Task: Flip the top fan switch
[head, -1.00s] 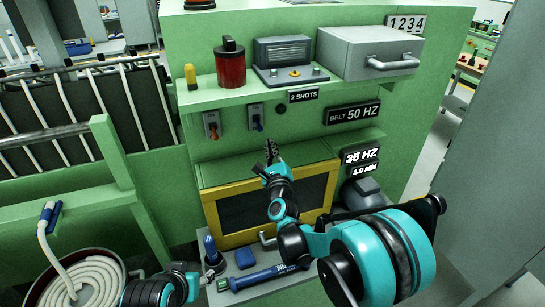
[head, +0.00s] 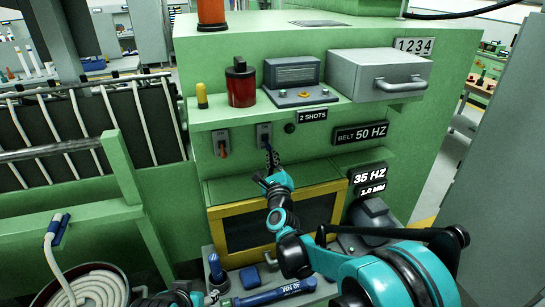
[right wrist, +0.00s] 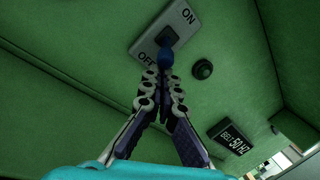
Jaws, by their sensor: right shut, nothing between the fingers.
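Two grey switch plates are mounted on the green panel under the shelf; neither shows a fan label. The left switch (head: 222,145) has an orange lever pointing down. The right switch (head: 264,131) has a blue lever; in the right wrist view its plate (right wrist: 143,45) reads ON above and OFF below, and the blue lever (right wrist: 166,56) hangs downward. My right gripper (head: 269,158) is shut and empty. Its fingertips (right wrist: 165,74) are just below the blue lever, at or very near its tip; contact is unclear. My left gripper (head: 211,298) is partly visible at the bottom edge, its fingers unclear.
A black round knob (head: 289,128) and the 2 SHOTS label (head: 313,115) are right of the blue switch. The shelf above holds a red canister (head: 241,87), a grey control box (head: 292,73) and a grey drawer box (head: 365,75). A yellow-framed window (head: 240,232) lies below.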

